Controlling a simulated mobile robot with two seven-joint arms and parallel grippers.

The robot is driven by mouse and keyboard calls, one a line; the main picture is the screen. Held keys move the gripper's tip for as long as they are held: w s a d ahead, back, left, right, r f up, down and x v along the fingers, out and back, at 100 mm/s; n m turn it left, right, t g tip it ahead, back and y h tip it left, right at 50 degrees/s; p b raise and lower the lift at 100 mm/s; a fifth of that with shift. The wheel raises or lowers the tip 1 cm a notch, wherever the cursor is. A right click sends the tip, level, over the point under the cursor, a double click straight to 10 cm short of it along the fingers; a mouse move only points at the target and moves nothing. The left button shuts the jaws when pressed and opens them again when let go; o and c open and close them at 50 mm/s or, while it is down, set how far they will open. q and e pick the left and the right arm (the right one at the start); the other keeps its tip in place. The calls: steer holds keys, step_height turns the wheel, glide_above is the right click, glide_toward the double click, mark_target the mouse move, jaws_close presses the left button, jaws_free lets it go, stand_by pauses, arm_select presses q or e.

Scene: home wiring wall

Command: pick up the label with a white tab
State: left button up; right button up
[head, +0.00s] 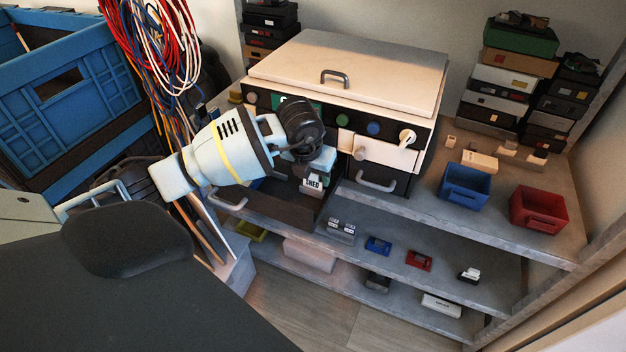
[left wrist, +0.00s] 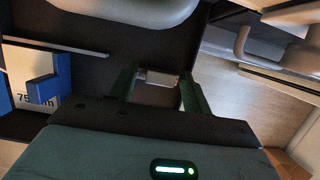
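A small label (head: 312,184) with dark lettering that looks like "SHED" shows just below my left gripper (head: 318,162), at the open dark drawer (head: 285,208) under the cream cabinet. In the left wrist view a small pale tab (left wrist: 158,78) lies between the two dark green fingers of my left gripper (left wrist: 160,88). The fingers stand apart, one on each side of the tab. I cannot tell whether they touch it. The rest of the label is hidden there. My right gripper is not in view.
A blue and white piece marked "75 mm" (left wrist: 40,82) lies left of the fingers. The cream cabinet (head: 350,65) stands behind my gripper. A blue bin (head: 465,185) and a red bin (head: 538,208) stand right. Small parts sit on the lower shelf (head: 440,285).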

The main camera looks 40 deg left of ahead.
arm_select(q)
steer(key=c, duration=0.5)
step_height(320, 180, up, 10)
steer(key=s+d+n+g, duration=0.2)
steer(key=s+d+n, duration=0.1)
steer(key=n, duration=0.8)
steer(key=s+d+n+g, duration=0.2)
steer(key=s+d+n, duration=0.2)
steer(key=n, duration=0.7)
steer(key=s+d+r+n+g, duration=0.1)
steer(key=s+d+n, duration=0.3)
steer(key=n, duration=0.7)
steer(key=shift+d+r+g+h, duration=0.1)
steer(key=shift+d+g+h, duration=0.3)
steer(key=shift+d+g, duration=0.7)
steer(key=shift+d, duration=0.25)
